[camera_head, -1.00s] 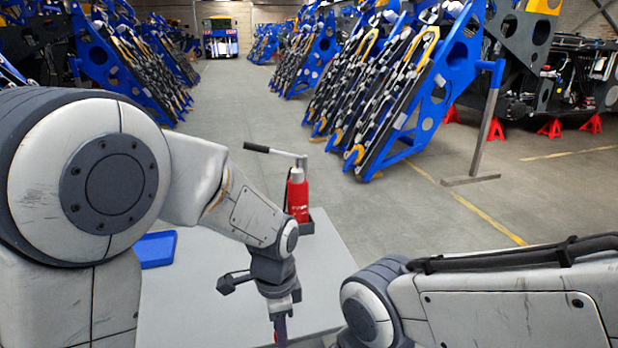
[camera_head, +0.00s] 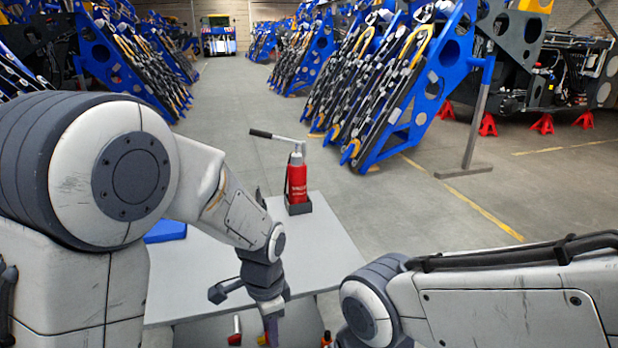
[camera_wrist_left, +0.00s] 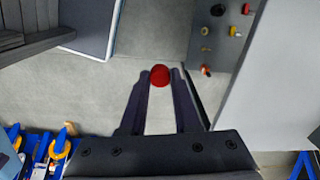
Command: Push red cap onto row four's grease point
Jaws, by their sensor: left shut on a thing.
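My left gripper (camera_head: 272,328) hangs in front of the table's near side in the head view. In the left wrist view its fingertips (camera_wrist_left: 160,76) are shut on a round red cap (camera_wrist_left: 160,75), held out in front of the floor. A grey panel (camera_wrist_left: 222,50) stands to the right of the cap, apart from it. I cannot tell which is row four's grease point. My right gripper is out of view.
A grey table (camera_head: 215,275) bears a red pump with a lever (camera_head: 297,185) and a blue tray (camera_head: 165,232). Blue racks (camera_head: 400,90) stand farther off, with open floor between.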

